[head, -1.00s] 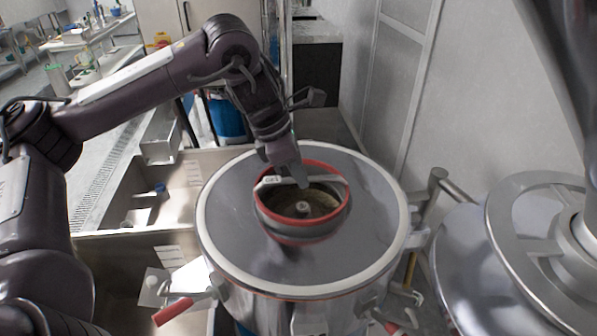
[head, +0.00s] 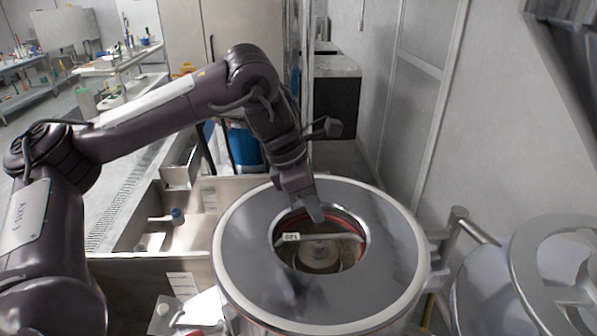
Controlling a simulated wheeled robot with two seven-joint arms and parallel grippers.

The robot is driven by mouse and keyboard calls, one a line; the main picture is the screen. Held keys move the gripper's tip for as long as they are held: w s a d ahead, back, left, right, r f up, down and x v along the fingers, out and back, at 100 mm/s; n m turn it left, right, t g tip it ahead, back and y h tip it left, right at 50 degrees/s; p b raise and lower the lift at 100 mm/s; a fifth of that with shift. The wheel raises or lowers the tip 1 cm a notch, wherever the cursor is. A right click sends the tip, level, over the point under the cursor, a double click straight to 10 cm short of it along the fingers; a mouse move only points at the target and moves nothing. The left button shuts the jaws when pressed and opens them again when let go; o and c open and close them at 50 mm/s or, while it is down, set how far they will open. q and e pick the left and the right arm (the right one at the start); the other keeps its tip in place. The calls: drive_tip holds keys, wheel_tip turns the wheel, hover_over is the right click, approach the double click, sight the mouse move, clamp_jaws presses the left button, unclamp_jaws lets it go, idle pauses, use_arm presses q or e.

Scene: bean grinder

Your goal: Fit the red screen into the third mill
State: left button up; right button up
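The red screen (head: 353,221) sits down inside the round opening in the lid of the mill (head: 243,262). Its red rim shows only along the back and right of the opening. A pale crossbar with a printed label spans the screen, and a round hub shows below it. My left gripper (head: 317,214) points down at the back of the opening, with its fingertips appearing just above the crossbar. I see it side-on, so finger spacing and contact with the screen are unclear. My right gripper is out of view.
A steel sink (head: 130,240) lies left of the mill. A large metal machine with a ringed top (head: 520,262) stands close on the right. A blue bin (head: 243,147) and a dark cabinet (head: 335,107) are behind.

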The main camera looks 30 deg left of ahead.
use_arm(q)
drive_tip(key=v, duration=1)
drive_tip(key=shift+r, duration=0.15)
drive_tip(key=shift+s, duration=0.15)
idle(0.4)
